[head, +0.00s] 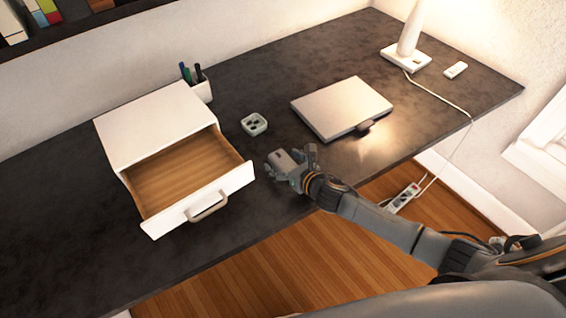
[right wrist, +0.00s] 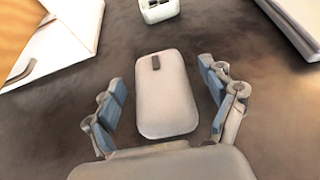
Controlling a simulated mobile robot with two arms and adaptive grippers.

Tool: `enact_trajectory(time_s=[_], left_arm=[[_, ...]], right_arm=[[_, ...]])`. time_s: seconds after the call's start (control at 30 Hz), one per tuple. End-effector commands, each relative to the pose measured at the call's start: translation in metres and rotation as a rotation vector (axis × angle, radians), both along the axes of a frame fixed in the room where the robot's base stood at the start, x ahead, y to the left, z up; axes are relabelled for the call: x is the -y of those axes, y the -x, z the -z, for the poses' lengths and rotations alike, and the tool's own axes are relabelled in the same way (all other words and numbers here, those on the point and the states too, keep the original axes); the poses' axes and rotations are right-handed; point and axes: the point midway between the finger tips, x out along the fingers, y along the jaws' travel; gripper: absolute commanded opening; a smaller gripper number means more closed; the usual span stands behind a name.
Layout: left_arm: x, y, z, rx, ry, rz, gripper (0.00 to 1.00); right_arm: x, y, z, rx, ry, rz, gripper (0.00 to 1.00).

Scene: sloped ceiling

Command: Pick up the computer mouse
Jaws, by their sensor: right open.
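The computer mouse (right wrist: 166,100) is pale grey with a dark scroll wheel, and lies on the dark desk (head: 330,55). In the right wrist view it sits between the two fingers of my right gripper (right wrist: 163,100), with a gap on both sides. The fingers are open and do not appear to touch it. In the head view my right gripper (head: 290,166) is low over the desk's front part, and its body and fingers make the mouse hard to tell apart. My left gripper is not in view.
A white drawer unit (head: 150,125) with its drawer pulled open stands left of the gripper. A small white box (head: 254,123) is behind it. A closed silver laptop (head: 340,104) lies to the right. A pen holder (head: 202,90) and a lamp (head: 405,45) stand farther back.

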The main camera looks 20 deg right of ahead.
Motion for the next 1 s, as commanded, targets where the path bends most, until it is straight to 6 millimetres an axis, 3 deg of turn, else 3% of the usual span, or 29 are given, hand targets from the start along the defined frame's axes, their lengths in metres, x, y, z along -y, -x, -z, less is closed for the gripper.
enact_trajectory(time_s=[0.23, 0.53, 0.83, 1.0], left_arm=[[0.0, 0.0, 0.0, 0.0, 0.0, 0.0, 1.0], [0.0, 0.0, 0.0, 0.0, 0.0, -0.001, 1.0], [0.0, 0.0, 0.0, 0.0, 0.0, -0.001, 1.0], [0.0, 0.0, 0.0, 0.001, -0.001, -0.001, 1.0]], right_arm=[[-0.001, -0.001, 0.001, 0.0, -0.001, -0.001, 0.83], [-0.001, -0.001, 0.001, 0.0, -0.001, 0.0, 0.23], [0.0, -0.001, -0.001, 0.001, 0.0, 0.0, 0.23], [0.0, -0.002, -0.014, 0.003, 0.0, -0.002, 0.23]])
